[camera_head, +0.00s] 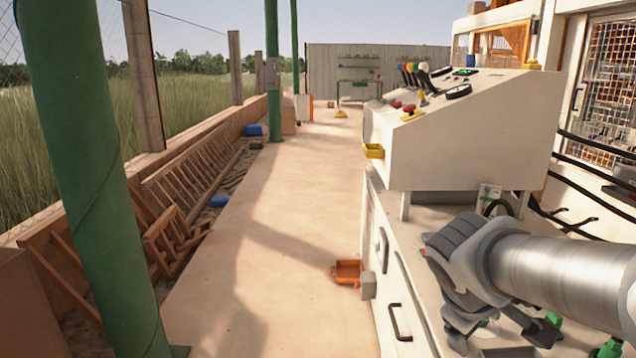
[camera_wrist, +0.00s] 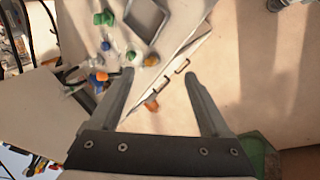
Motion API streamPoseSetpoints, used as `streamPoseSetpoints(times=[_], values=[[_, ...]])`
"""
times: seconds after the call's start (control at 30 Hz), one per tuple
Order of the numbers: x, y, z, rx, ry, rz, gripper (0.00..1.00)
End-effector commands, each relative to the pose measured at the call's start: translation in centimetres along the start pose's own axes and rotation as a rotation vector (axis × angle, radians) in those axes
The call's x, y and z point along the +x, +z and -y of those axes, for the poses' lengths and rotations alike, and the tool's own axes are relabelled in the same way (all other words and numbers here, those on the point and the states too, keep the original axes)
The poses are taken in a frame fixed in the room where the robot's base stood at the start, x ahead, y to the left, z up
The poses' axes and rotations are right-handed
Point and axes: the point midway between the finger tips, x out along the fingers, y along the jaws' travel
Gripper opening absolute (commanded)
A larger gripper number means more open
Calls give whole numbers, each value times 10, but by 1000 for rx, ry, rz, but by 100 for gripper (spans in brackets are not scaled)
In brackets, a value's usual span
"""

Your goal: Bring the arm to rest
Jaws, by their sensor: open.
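My arm (camera_head: 560,275) reaches in from the right edge of the head view, over the white bench beside the control console. Its grey wrist joints hang low in front of the console. In the wrist view my gripper (camera_wrist: 160,74) has two dark fingers spread wide apart, with nothing between them. Below them lie the bench edge and the pale floor. In the head view the fingertips cannot be made out clearly.
The sloped white console (camera_head: 470,140) has levers and knobs on top and a yellow tray (camera_head: 373,151) on its side. An orange bin (camera_head: 347,272) sits low at the bench front. Green-capped items (camera_wrist: 103,18) and a grey tray (camera_wrist: 147,18) lie on the bench.

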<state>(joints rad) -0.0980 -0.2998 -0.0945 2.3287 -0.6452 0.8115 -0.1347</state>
Motion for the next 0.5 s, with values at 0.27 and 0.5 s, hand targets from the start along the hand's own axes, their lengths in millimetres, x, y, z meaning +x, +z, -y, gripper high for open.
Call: streamPoseSetpoints(times=[0.27, 0.5], values=[[-58, 28, 63, 408, -226, -130, 80], [-100, 34, 101, 629, -391, -214, 80]])
